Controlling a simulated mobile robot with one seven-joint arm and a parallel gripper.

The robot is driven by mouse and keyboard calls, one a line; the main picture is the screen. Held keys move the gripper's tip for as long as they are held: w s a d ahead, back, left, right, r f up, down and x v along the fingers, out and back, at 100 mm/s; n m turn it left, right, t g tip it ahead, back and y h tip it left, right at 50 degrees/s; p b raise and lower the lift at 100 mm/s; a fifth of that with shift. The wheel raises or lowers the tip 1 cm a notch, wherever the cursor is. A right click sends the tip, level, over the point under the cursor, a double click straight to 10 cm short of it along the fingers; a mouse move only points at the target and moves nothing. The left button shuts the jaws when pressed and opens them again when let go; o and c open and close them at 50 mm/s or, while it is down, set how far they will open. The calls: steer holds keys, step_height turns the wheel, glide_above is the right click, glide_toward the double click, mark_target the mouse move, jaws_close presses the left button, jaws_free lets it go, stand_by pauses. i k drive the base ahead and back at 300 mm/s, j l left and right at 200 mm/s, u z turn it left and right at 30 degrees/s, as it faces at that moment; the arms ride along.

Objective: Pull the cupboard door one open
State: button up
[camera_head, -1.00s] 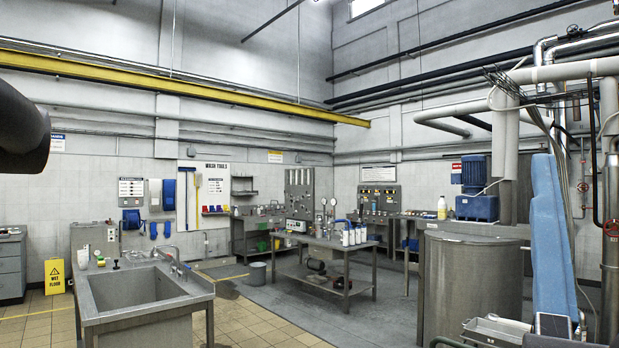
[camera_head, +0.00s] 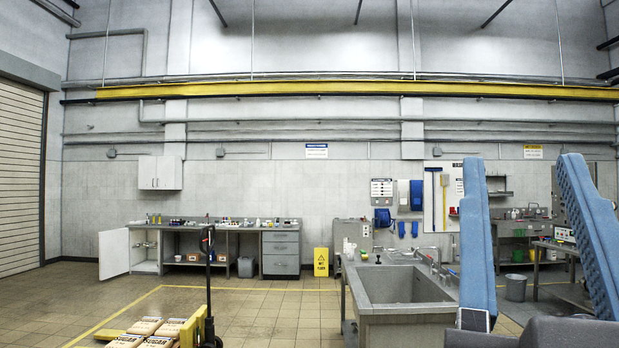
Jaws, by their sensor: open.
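A white wall cupboard (camera_head: 160,172) with two doors hangs on the back wall at left, and its doors look shut. Below it, a white cupboard door (camera_head: 114,253) at the left end of the long counter stands swung open to the left, showing the inside of the base cupboard (camera_head: 146,246). I cannot tell from labels which of these is door one. Both are far from me across the room. My gripper does not show; only blue parts of my arm rise at the right.
A pallet truck (camera_head: 208,285) with sugar sacks (camera_head: 147,325) stands front left. A steel sink (camera_head: 400,289) is right of centre. A yellow wet-floor sign (camera_head: 321,262) stands near the drawer unit (camera_head: 281,254). Tiled floor between truck and sink is open.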

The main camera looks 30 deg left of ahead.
mark_target(165, 165)
steer(key=u, duration=1.55)
steer(key=i+j+u, duration=0.2)
steer(key=i+u, duration=0.2)
steer(key=i, duration=0.15)
steer(key=i+u, duration=0.4)
steer(key=i, duration=1.75)
steer(key=i+u, duration=0.15)
steer(key=i, duration=0.85)
steer(key=i+u, duration=0.2)
steer(key=i, duration=0.8)
steer(key=i+z, duration=0.15)
steer(key=i, duration=0.85)
steer(key=i+z, duration=0.2)
steer(key=i, duration=2.95)
steer(key=i+z, duration=0.15)
steer(key=i, duration=0.55)
steer(key=i+j+z, duration=0.1)
steer(key=i, duration=0.6)
steer(key=i+j+z, duration=0.15)
steer(key=i, duration=0.55)
steer(key=i+l+z, duration=0.15)
steer(key=i+z, duration=0.2)
steer(key=i, duration=0.2)
steer(key=i+z, duration=0.35)
steer(key=i, duration=0.15)
steer(key=i+j+z, duration=0.15)
steer(key=i+z, duration=0.2)
steer(key=i, duration=0.2)
